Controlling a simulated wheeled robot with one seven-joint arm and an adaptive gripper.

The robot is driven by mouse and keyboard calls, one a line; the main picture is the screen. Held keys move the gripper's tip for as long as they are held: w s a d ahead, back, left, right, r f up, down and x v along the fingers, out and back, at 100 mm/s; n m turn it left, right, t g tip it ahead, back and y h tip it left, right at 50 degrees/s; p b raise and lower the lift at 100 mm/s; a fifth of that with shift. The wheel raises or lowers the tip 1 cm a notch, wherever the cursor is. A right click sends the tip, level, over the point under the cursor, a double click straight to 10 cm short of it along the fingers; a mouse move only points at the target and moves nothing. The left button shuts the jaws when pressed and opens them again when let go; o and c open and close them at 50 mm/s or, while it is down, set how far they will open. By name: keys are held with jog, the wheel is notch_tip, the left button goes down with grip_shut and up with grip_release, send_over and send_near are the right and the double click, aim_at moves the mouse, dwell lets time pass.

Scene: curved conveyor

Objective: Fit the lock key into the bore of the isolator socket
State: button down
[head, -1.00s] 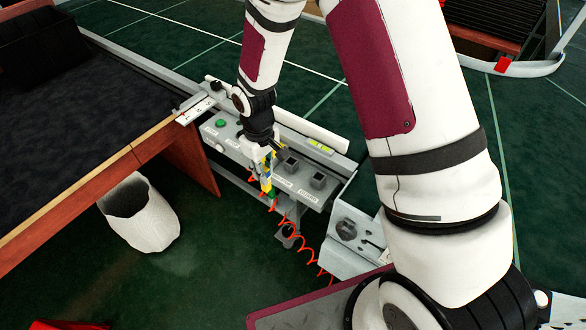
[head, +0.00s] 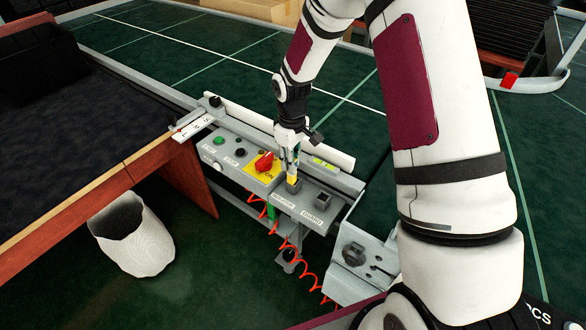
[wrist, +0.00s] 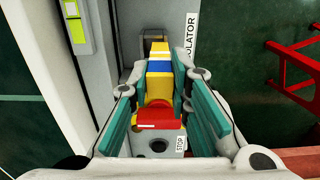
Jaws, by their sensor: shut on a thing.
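My gripper (head: 291,168) is shut on the lock key (head: 292,179), a narrow yellow and blue block. In the wrist view the key (wrist: 158,68) stands between the teal finger pads of my gripper (wrist: 157,88). In the head view the key's lower end meets the top of the dark isolator socket (head: 289,190), the socket with the "ISOLATOR" label. In the wrist view the socket (wrist: 155,33) shows only at its edge beyond the key. The key hides the bore, and I cannot tell whether its tip is inside.
A red rotary switch (head: 264,161) on a yellow plate stands just left of the socket, and a guard socket (head: 323,201) stands to its right. A red coiled cord (head: 283,241) hangs at the panel front. A rail (head: 300,140) runs behind the panel.

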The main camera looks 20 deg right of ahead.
jog(key=shift+w+d+f+b, duration=0.2)
jog(key=shift+f+b, duration=0.25)
jog(key=shift+f, duration=0.45)
jog(key=shift+w+d+f+b, duration=0.15)
jog(key=shift+f+b, duration=0.3)
jog(key=shift+f, duration=0.45)
jog(key=shift+f, duration=0.15)
jog(key=c, duration=1.5)
grip_release()
jog(key=shift+s, duration=0.1)
